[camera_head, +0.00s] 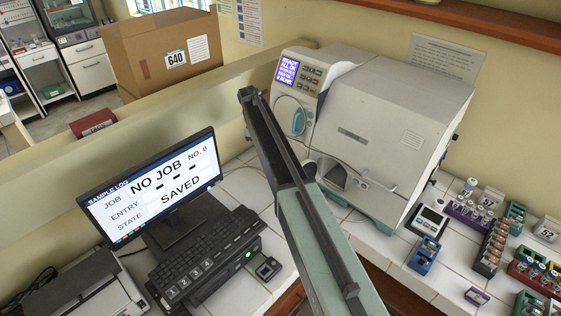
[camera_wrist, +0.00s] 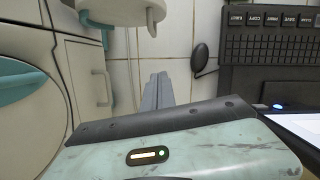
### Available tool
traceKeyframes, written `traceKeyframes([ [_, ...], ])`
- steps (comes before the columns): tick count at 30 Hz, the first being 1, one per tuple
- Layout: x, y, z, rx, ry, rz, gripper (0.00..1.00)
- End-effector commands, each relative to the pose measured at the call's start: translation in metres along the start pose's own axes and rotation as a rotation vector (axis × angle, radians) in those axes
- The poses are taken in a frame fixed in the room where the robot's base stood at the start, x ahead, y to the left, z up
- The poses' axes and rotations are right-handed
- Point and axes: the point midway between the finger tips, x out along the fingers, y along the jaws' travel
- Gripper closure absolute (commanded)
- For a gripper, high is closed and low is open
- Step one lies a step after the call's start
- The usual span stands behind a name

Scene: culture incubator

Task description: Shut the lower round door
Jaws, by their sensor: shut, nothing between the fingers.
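The pale incubator (camera_head: 392,120) stands on the tiled counter against the wall. In the wrist view a round door with teal trim (camera_wrist: 18,82) lies at the left edge, cut off. A cream part with a teal piece (camera_wrist: 122,12) juts in at the top; it may be the lower round door standing open, but I cannot be sure. My gripper (camera_wrist: 158,80) is shut and empty, apart from these parts. In the head view my arm hides its fingers.
The monitor (camera_head: 150,190) and keyboard (camera_head: 208,255) stand left of my arm. A small scale (camera_head: 428,221), a blue rack (camera_head: 424,256) and several tube racks (camera_head: 492,246) crowd the right counter. A cardboard box (camera_head: 160,48) sits behind the low wall.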

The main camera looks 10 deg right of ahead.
Motion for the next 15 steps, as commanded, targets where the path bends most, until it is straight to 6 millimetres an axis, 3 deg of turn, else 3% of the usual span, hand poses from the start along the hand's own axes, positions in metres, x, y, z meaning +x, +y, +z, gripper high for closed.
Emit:
traceKeyframes([
  [8, 0.022, 0.004, 0.004, 0.012, 0.001, -0.002, 1.00],
  [15, 0.070, 0.006, 0.006, 0.017, 0.001, -0.003, 1.00],
])
